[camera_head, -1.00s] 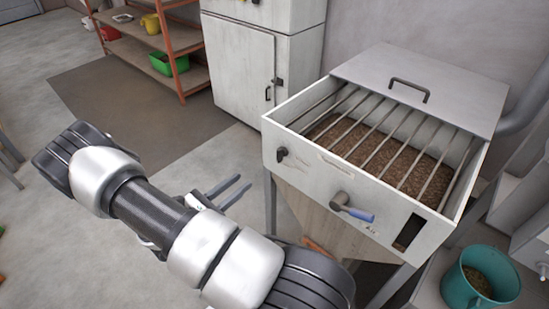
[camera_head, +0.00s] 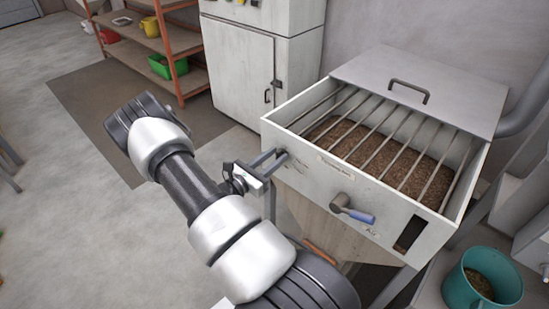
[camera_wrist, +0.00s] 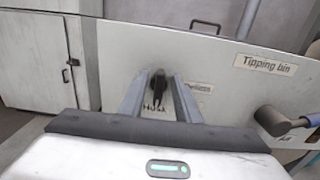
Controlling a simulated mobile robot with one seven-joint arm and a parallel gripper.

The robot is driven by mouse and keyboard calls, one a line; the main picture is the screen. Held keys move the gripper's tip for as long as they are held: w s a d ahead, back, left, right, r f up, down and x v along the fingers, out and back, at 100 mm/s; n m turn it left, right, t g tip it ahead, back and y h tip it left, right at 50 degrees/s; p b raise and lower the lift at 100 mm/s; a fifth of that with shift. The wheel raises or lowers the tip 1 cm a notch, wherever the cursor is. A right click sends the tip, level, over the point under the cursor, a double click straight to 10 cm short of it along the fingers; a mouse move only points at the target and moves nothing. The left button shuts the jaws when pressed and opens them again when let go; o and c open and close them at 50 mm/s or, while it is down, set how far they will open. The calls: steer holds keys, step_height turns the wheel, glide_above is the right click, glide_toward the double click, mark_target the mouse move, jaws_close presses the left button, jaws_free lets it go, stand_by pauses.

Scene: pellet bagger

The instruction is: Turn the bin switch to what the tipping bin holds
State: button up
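The tipping bin (camera_head: 330,168) is a pale box with a bar grate. Brown granular pellets (camera_head: 350,140) lie under the bars. The bin switch is a small black knob (camera_wrist: 157,86) on the bin's front; in the wrist view it stands roughly upright. My gripper (camera_wrist: 158,78) is open, with one finger on each side of the knob in the wrist view. In the head view my gripper (camera_head: 269,158) is at the bin's left front corner; I cannot tell whether it touches the knob.
A blue-handled lever (camera_head: 352,210) sticks out to the right on the bin's front. A "Tipping bin" label (camera_wrist: 265,65) is above it. A teal bucket (camera_head: 465,290) stands at lower right. A grey cabinet (camera_head: 238,70) and an orange shelf (camera_head: 165,45) stand behind.

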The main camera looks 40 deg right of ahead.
jaws_close()
steer(key=shift+n, duration=0.3)
steer(key=n, duration=0.5)
steer(key=w+f+n+p, duration=0.1)
steer(key=n, duration=0.5)
steer(key=n+p, duration=0.1)
steer(key=n, duration=0.5)
steer(key=shift+w+f, duration=0.25)
steer(key=shift+n, duration=0.3)
stand_by(0.4)
